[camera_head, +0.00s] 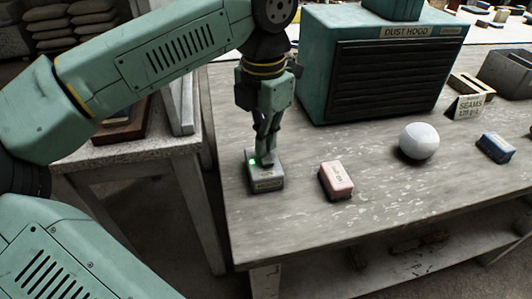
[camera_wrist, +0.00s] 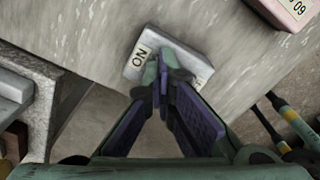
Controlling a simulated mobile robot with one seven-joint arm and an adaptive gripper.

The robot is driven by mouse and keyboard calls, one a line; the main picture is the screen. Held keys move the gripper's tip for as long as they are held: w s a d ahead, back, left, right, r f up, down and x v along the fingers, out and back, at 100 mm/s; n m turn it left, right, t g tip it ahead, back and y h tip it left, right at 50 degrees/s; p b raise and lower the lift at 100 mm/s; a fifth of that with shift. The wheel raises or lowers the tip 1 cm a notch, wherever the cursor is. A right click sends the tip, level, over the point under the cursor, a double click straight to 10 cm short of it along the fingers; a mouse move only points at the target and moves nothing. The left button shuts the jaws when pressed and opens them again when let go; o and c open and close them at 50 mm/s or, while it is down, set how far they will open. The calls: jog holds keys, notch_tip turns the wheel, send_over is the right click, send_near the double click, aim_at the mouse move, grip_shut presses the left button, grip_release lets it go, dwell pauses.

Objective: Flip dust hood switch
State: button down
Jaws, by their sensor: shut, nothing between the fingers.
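The dust hood (camera_head: 385,65) is a green box with a dark slatted front and a "DUST HOOD" label, at the back of the worktable. A small grey switch box (camera_head: 265,178) with a green light sits near the table's left front corner. In the wrist view the switch box (camera_wrist: 150,50) shows "ON" at its left end; its other end is partly hidden by my fingers. My gripper (camera_head: 267,160) points down at the switch box, shut and empty, with its fingertips over the box's top. I cannot tell whether they touch it.
A pink block (camera_head: 336,180) lies right of the switch box, and it also shows in the wrist view (camera_wrist: 290,10). A white sphere (camera_head: 419,141), a blue block (camera_head: 496,147) and a "SEAMS" card (camera_head: 469,106) are farther right. The table's front middle (camera_head: 330,235) is clear.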

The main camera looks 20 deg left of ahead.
jog(key=shift+r+p, duration=2.5)
jog(key=shift+r, duration=0.95)
jog(key=shift+a, duration=0.15)
